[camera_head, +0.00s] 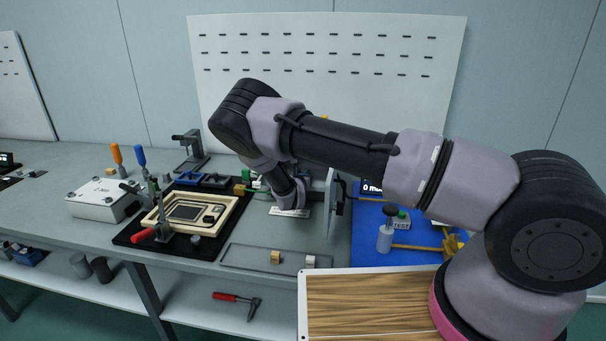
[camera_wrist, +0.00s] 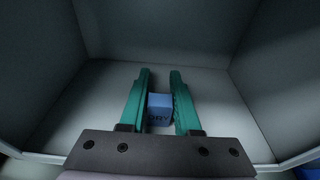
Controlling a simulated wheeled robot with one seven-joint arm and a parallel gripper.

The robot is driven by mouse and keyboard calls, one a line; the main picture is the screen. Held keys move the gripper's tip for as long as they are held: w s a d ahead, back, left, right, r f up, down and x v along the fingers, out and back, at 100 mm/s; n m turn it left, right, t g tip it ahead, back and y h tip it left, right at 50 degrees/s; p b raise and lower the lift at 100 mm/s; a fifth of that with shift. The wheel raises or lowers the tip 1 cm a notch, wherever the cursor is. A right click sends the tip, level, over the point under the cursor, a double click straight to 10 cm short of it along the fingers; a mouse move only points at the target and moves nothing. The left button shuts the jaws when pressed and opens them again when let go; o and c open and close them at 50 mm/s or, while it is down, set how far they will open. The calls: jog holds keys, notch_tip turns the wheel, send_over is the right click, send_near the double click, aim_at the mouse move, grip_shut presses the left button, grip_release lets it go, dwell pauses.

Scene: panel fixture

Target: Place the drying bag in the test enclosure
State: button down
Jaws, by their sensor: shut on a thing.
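The drying bag (camera_wrist: 159,103) is a small blue block with dark "DRY" lettering in the wrist view. My gripper (camera_wrist: 160,73) has two teal fingers, one on each side of the bag, and is shut on it. Around them in the wrist view are the grey walls and pale floor of the test enclosure (camera_wrist: 210,40). The bag is inside these walls; I cannot tell whether it touches the floor. My fingers and the bag are hidden there.
A cream frame fixture (camera_head: 160,216) with clamps sits on a black mat at the left. A shallow grey tray (camera_head: 240,257) with small blocks lies in front. A blue mat (camera_head: 368,245) with several items is to the right.

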jog(key=c, duration=0.6)
grip_release()
jog(key=shift+s+r, duration=0.1)
jog(key=shift+s, duration=0.05)
jog(key=v, duration=1.1)
jog(key=shift+s+a+r, duration=0.1)
jog(key=shift+s, duration=0.25)
